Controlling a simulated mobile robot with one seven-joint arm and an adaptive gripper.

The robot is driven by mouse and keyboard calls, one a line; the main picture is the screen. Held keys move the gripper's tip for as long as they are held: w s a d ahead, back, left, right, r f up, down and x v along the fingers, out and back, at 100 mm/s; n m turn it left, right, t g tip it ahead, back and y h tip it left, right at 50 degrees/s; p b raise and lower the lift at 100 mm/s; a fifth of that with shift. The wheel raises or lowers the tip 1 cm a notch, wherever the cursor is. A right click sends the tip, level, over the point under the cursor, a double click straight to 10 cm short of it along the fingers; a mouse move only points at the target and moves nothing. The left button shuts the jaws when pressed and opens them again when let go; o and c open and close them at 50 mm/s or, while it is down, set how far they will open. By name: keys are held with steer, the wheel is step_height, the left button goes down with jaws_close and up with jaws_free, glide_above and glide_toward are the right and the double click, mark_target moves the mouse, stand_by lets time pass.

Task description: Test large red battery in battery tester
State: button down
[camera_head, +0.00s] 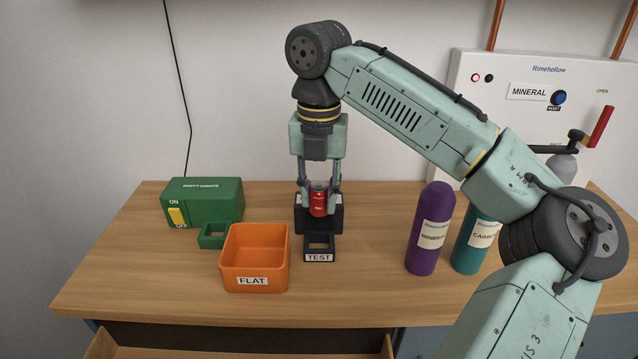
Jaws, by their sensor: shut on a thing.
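The large red battery (319,202) is upright between the fingers of my gripper (319,200), which points straight down and is shut on it. The battery tester (333,217) is a dark block with a low square socket in front labelled TEST (319,257). The battery shows in front of the tester's tall rear part and above the socket. Its lower end appears clear of the socket opening, though the exact depth is hard to tell. The tester's display, if any, is hidden behind my gripper.
An orange bin labelled FLAT (255,276) stands left of the tester. Behind it is a green box (202,203) with a yellow ON/OFF switch and a square holder. Purple (427,240) and teal (468,246) cylinders stand right, before a white dispenser panel (525,75). An open drawer (240,345) lies below the table front.

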mark_target(318, 236)
steer(key=shift+s+f, duration=0.2)
steer(key=shift+f, duration=0.1)
steer(key=shift+f+b, duration=0.8)
steer(key=shift+f, duration=0.35)
step_height(318, 236, down, 3)
steer(key=b, duration=0.3)
steer(key=shift+f+b, duration=0.3)
steer(key=shift+f, duration=1.2)
steer(key=shift+s+f, duration=0.1)
steer(key=shift+f, duration=0.35)
steer(key=c, duration=1.2)
jaws_free()
steer(key=shift+a+f, duration=0.1)
